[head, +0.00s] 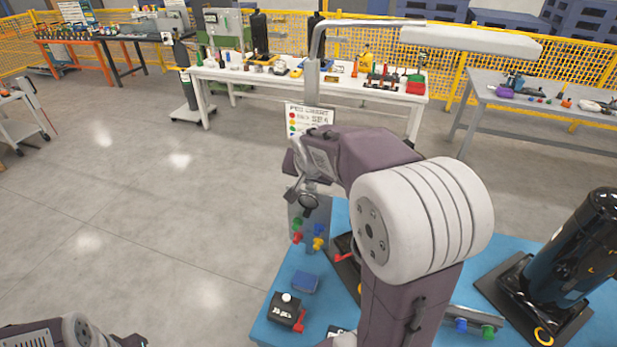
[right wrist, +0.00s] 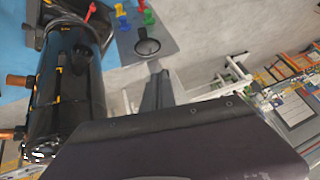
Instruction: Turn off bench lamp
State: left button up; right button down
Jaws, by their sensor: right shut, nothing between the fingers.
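The bench lamp has a long pale head (head: 470,40) at the upper right of the head view, on a grey post (head: 313,80) that rises behind my right arm. I cannot tell whether it is lit. My right gripper (head: 306,190) is shut and empty, pointing down by the post's lower part, which it partly hides. A round dark knob-like part (head: 308,203) shows at its tip, and also in the right wrist view (right wrist: 147,46). I cannot tell whether they touch. Of my left arm only a part shows at the bottom left; its gripper is out of view.
A black-and-white button box (head: 286,309) and a blue block (head: 305,283) are nearer. A black cylinder (head: 575,250) stands at right.

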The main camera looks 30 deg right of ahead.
jog(key=shift+r+p, duration=0.85)
jog(key=shift+r, duration=0.05)
